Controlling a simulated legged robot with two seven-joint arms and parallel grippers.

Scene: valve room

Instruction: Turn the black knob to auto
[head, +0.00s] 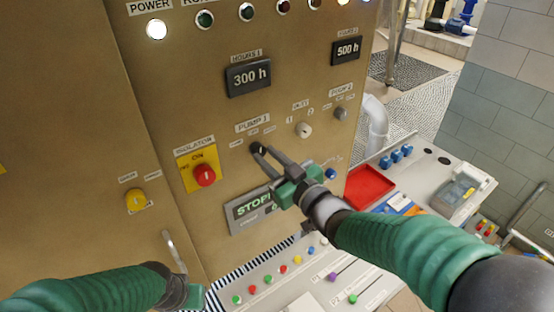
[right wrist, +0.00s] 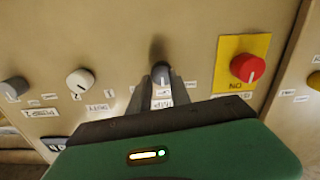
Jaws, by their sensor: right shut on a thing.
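The black knob (head: 255,147) sits on the tan panel under the PUMP 1 label, with small position labels around it. My right gripper (head: 261,152) has its fingertips at this knob and is shut on it. In the right wrist view the knob (right wrist: 160,72) shows dark grey with a pale pointer line, between the two fingers (right wrist: 160,92). The small position words are too blurred to read, so I cannot tell its setting. My left gripper (head: 186,293) is low at the left, away from the knob; its fingers do not show clearly.
A red isolator switch (head: 204,175) on a yellow plate is left of the knob. A pale knob (head: 304,130) and a grey PUMP 2 knob (head: 340,114) are to the right. A STOP plate (head: 250,210) lies below. A sloped desk with coloured buttons (head: 283,269) juts out beneath.

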